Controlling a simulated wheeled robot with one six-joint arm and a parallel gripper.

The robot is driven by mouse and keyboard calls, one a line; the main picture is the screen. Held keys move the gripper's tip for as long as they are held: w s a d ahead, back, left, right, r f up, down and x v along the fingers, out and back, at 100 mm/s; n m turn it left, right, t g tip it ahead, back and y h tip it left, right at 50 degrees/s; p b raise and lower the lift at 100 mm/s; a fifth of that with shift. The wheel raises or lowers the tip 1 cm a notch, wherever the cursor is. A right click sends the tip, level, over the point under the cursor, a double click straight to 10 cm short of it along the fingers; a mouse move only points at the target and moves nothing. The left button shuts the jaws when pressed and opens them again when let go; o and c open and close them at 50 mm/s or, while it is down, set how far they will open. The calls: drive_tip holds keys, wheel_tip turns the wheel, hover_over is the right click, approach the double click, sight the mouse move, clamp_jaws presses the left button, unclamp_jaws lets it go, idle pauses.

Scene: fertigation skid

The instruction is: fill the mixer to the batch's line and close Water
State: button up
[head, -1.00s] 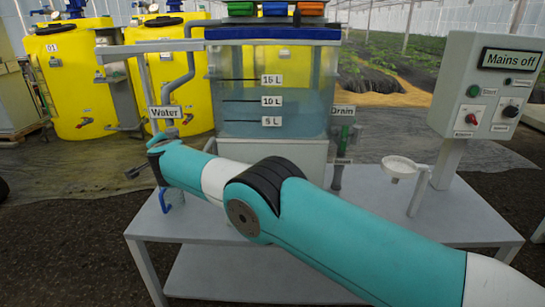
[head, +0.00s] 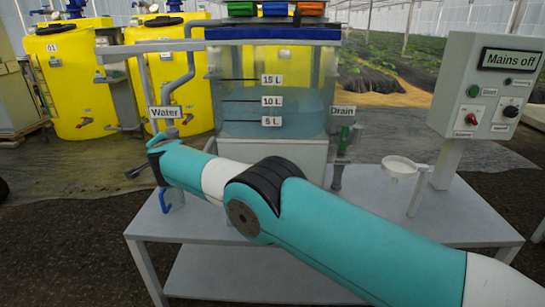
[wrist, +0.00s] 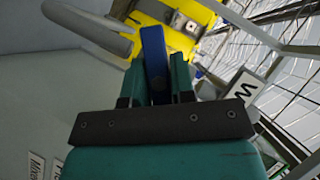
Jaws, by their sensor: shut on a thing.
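The mixer tank (head: 245,128) is clear with a blue rim. It carries 15 L, 10 L and 5 L lines. Blue-tinted liquid (head: 300,124) stands in it, its surface seeming to lie between the 10 L and 15 L lines. The Water sign (head: 165,112) hangs on the pipe at the tank's left. My gripper (head: 160,152) is just below that sign. In the wrist view my gripper (wrist: 156,80) is shut on a blue lever (wrist: 153,52), its two teal fingers on either side. My gripper hides the valve body in the head view.
The Drain sign (head: 342,111) and its pipe are at the tank's right. A control panel (head: 487,85) reading "Mains off" and a small white funnel (head: 404,166) stand further right. Yellow tanks (head: 75,85) are behind. The grey bench (head: 370,195) is largely bare.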

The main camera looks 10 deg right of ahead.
drive_tip(key=shift+f, duration=0.1)
drive_tip(key=f+m+b, duration=0.1)
drive_tip(key=b, duration=0.2)
drive_tip(key=shift+y+b, duration=0.3)
drive_tip(key=shift+b, duration=0.1)
drive_tip(key=m+t+y+b, duration=0.1)
drive_tip(key=m+b, duration=0.1)
drive_tip(key=b, duration=0.4)
drive_tip(key=shift+t+b, duration=0.4)
drive_tip(key=m+t+b, duration=0.1)
drive_tip(key=m+b, duration=0.1)
drive_tip(key=b, duration=0.4)
drive_tip(key=shift+r+y, duration=0.1)
drive_tip(key=shift+y, duration=0.3)
drive_tip(key=shift+r+m+t+b, duration=0.35)
drive_tip(key=shift+m+t+b, duration=0.05)
drive_tip(key=shift+b, duration=0.05)
drive_tip(key=shift+r, duration=0.1)
drive_tip(key=o, duration=0.9)
